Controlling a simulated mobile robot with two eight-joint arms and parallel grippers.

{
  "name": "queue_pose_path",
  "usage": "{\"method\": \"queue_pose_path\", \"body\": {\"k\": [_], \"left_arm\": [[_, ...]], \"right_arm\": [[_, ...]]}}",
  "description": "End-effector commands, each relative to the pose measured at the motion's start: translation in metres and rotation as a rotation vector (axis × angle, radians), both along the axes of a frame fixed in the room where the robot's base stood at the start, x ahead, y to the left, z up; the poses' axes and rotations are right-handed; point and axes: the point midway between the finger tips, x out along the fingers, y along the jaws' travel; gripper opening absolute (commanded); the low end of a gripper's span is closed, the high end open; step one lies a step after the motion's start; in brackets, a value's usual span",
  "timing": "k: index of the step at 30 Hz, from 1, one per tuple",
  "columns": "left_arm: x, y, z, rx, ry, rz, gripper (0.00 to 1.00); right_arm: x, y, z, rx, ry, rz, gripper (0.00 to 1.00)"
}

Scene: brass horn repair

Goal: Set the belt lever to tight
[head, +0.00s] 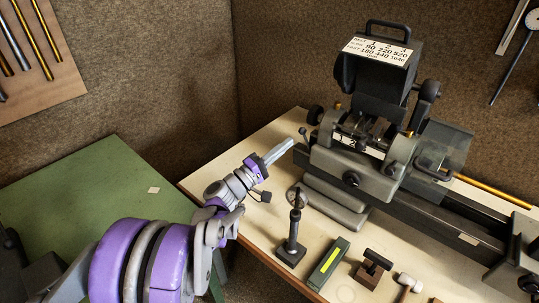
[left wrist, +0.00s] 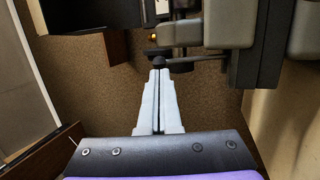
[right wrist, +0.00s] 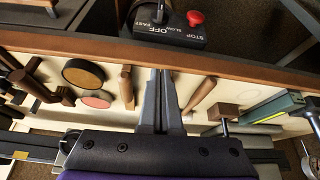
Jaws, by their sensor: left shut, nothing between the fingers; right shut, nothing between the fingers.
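The lathe (head: 350,170) stands on the bench with a raised cover. A thin lever with a black ball knob (head: 303,131) sticks out at the left end of its headstock; I take it as the belt lever. In the left wrist view the ball knob (left wrist: 158,61) lies just beyond my fingertips, its rod running right. I cannot tell whether they touch. My left gripper (head: 288,145) is shut and empty beside the headstock; it also shows in the left wrist view (left wrist: 158,74). My right gripper (right wrist: 161,74) is shut and empty above the bench's front edge.
A speed chart (head: 380,51) is on the raised cover. A black stand (head: 293,230), a green box (head: 328,262) and a mallet (head: 408,284) lie on the front bench. A switch box with a red stop button (right wrist: 195,18) shows. A green table (head: 95,195) is at left.

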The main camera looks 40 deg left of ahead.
Motion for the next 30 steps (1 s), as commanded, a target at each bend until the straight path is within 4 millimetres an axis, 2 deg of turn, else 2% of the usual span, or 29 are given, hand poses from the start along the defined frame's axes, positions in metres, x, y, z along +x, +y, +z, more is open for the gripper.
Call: {"method": "queue_pose_path", "body": {"k": [3,6,19,25,30], "left_arm": [[0.015,-0.005,0.006,0.000,-0.001,-0.001,0.00],[0.022,-0.006,0.008,0.000,-0.001,0.000,0.00],[0.026,-0.007,0.009,0.000,0.000,0.001,0.00],[0.040,-0.009,0.024,-0.001,-0.002,0.000,0.00],[0.041,-0.008,0.021,0.000,0.000,0.001,0.00]], "right_arm": [[0.002,0.000,0.005,0.000,-0.003,0.000,0.00],[0.002,0.000,0.007,0.000,-0.004,0.000,0.00],[0.002,0.000,0.008,0.000,-0.004,0.000,0.00],[0.007,0.000,0.022,0.000,-0.013,0.000,0.00],[0.006,0.000,0.020,0.000,-0.012,0.000,0.00]]}}
